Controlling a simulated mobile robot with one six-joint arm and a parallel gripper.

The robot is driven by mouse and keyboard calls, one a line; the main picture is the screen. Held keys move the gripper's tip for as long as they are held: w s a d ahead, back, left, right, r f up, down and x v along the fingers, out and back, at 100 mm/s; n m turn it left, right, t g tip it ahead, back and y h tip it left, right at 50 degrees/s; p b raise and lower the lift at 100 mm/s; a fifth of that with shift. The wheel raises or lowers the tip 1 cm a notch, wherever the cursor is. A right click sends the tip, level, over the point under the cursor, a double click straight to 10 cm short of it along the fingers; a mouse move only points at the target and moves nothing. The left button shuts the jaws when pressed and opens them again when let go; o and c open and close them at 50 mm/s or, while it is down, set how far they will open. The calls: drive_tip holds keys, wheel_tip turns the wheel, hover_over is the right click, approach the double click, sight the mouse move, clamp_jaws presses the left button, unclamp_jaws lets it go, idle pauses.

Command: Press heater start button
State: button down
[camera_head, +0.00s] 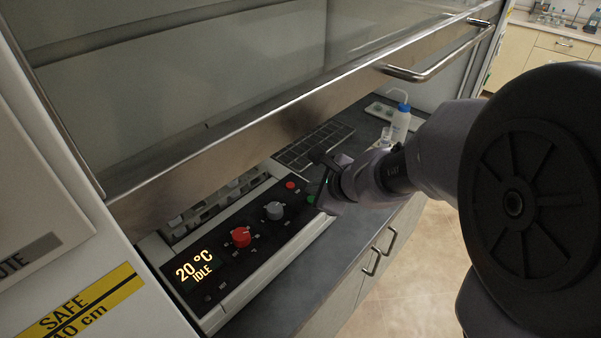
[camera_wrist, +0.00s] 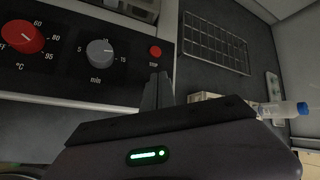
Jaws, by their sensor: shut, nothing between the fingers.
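The heater's black control panel (camera_head: 262,238) sits under the raised hood sash, its display reading 20 °C IDLE. A green button (camera_head: 311,199) is at the panel's right end, close by my gripper (camera_head: 321,197). The red stop button (camera_head: 290,185) is just beyond it, and shows in the wrist view (camera_wrist: 155,51). In the wrist view my gripper (camera_wrist: 158,80) is shut and empty, its fingers pointing at the panel below the stop button. The green button does not show there, apparently hidden by the fingers. I cannot tell whether the fingertips touch it.
A red knob (camera_head: 240,236) and a grey knob (camera_head: 274,210) stand up from the panel. The metal sash handle (camera_head: 435,62) and sash edge pass above my arm. A dark rack (camera_head: 313,146) and a wash bottle (camera_head: 401,122) stand behind. The bench front is clear.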

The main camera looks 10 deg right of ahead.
drive_tip(key=shift+f+b, duration=0.45)
drive_tip(key=shift+b, duration=0.1)
drive_tip(key=shift+f+b, duration=0.35)
drive_tip(key=shift+b, duration=0.1)
idle(0.4)
drive_tip(key=shift+r, duration=0.1)
drive_tip(key=shift+r+p, duration=0.7)
drive_tip(key=shift+p, duration=0.05)
wheel_tip(320, 180, up, 5)
drive_tip(key=p, duration=0.4)
drive_tip(key=shift+r+p, duration=0.15)
drive_tip(key=shift+p, duration=0.2)
